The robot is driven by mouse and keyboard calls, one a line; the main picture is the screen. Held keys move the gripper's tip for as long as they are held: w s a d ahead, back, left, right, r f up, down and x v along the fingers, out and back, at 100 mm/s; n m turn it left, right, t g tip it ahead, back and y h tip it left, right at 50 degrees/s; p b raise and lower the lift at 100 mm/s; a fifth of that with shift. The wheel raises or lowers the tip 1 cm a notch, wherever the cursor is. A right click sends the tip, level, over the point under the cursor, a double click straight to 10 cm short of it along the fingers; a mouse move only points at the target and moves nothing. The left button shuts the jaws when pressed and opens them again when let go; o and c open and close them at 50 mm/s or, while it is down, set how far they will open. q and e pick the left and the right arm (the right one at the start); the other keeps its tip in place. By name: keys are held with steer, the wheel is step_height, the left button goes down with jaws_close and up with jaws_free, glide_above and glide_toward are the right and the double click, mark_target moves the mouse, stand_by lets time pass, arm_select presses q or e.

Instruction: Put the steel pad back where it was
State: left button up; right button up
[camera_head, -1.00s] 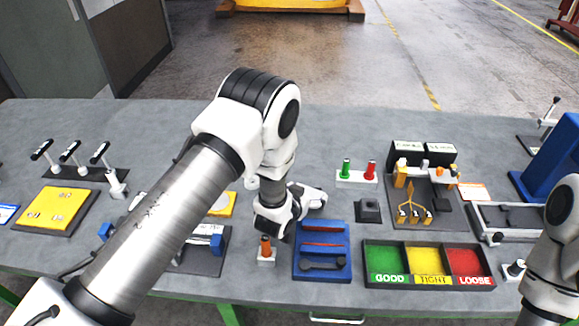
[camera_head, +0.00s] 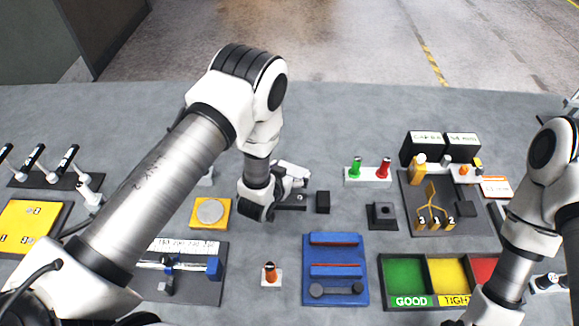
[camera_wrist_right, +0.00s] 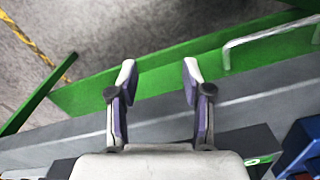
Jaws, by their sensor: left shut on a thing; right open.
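My left gripper (camera_head: 298,180) is low over the middle of the bench, with its arm coming in from the left. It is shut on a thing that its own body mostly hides. A dark flat piece (camera_head: 291,204) shows just below it; I cannot tell whether this is the held steel pad or something on the bench. A small dark block (camera_head: 322,202) stands just right of it. A round silver disc (camera_head: 210,212) lies on a yellow square at the left. My right gripper (camera_wrist_right: 158,73) is open and empty near the bench's front edge.
A blue tray (camera_head: 335,290) and the GOOD/TIGHT sorting tray (camera_head: 408,301) lie in front. A dark square block (camera_head: 382,215), a green-and-red peg stand (camera_head: 367,174) and an orange-topped peg (camera_head: 270,273) are nearby. The back strip of the bench (camera_head: 350,115) is clear.

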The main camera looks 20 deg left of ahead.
arm_select(q)
steer(key=shift+w+a, duration=0.1)
steer(key=shift+w, duration=0.15)
steer(key=shift+s+f+b, duration=0.1)
steer(key=shift+s+b, duration=0.2)
steer(key=shift+s, duration=0.1)
steer(key=shift+f, duration=0.2)
steer(key=shift+s+b, duration=0.2)
steer(key=shift+b, duration=0.1)
